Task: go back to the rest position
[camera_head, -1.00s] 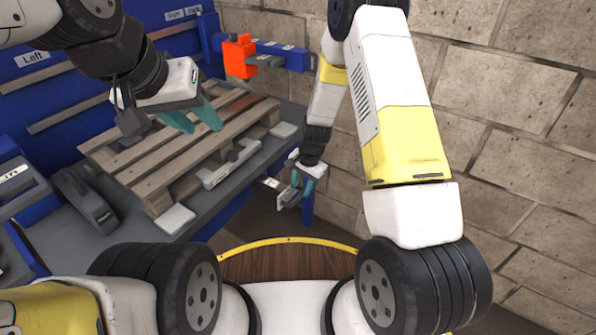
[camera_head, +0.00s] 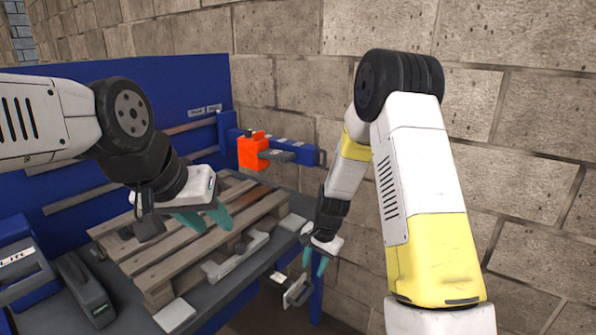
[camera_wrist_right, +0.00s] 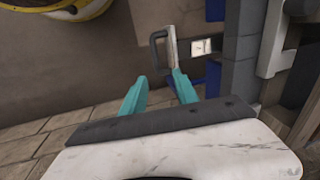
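My left gripper (camera_head: 206,218) has two teal fingers spread apart with nothing between them. It hangs above the wooden pallet (camera_head: 165,262) at the left of the head view. My right gripper (camera_head: 314,263) is low by the right end of the bench, below the orange block. Its teal fingers are apart and empty; they also show in the right wrist view (camera_wrist_right: 158,88). A grey bracket-like handle (camera_wrist_right: 160,48) lies just beyond the fingertips in that view; whether a finger touches it I cannot tell.
An orange block (camera_head: 252,151) sits on a blue arm (camera_head: 300,153) by the brick wall (camera_head: 520,130). A blue panel (camera_head: 70,175) stands behind the pallet. A grey tool (camera_head: 86,290) and a blue case (camera_head: 22,262) lie at the left of the bench.

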